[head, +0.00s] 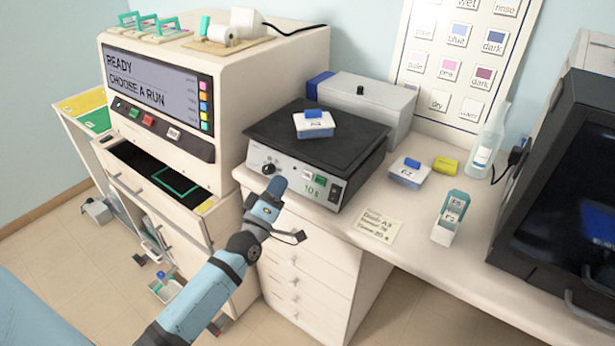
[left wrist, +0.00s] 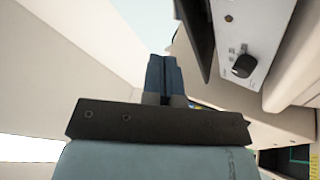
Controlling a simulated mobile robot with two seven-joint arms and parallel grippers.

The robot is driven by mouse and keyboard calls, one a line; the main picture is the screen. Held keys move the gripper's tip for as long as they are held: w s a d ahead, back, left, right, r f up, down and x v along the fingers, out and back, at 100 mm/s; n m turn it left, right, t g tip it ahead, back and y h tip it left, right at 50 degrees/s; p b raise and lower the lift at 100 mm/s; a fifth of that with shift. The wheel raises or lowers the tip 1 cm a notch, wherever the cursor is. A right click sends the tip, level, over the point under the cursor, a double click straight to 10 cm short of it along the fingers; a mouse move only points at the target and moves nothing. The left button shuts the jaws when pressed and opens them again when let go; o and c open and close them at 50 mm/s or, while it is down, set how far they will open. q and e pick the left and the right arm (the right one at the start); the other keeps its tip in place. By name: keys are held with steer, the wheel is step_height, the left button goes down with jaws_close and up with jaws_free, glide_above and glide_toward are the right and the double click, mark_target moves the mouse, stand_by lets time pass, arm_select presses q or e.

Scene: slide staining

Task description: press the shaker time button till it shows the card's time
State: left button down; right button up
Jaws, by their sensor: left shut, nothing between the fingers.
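The shaker (head: 318,136) is a black platform on a pale base, with a small dish on top. My left gripper (head: 277,187) is shut and empty, in front of the panel near the knob, apart from the buttons. In the left wrist view its closed fingers (left wrist: 164,78) point toward the shaker, with the knob (left wrist: 243,66) at right. My right gripper is not visible.
A dish with a blue clip (head: 408,175), a yellow block (head: 446,165), a teal-topped box (head: 450,217) and a wash bottle (head: 486,150) stand right of the shaker. A stainer (head: 160,160) reading READY stands left. Drawers (head: 297,273) lie below the bench.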

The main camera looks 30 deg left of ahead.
mark_target(308, 175)
arm_select(q)
steer(key=w+f+b, duration=0.1)
steer(key=w, duration=0.1)
steer(key=w+f+b, duration=0.1)
steer(key=w, duration=0.1)
steer(key=w+b, duration=0.1)
steer(key=w, duration=0.1)
steer(key=shift+w+d+f, duration=0.3)
steer(key=shift+w+f, duration=0.1)
stand_by(0.9)
steer(key=shift+w, duration=0.15)
stand_by(0.7)
steer(key=shift+w+f+b, duration=0.15)
steer(key=shift+w+b, duration=0.15)
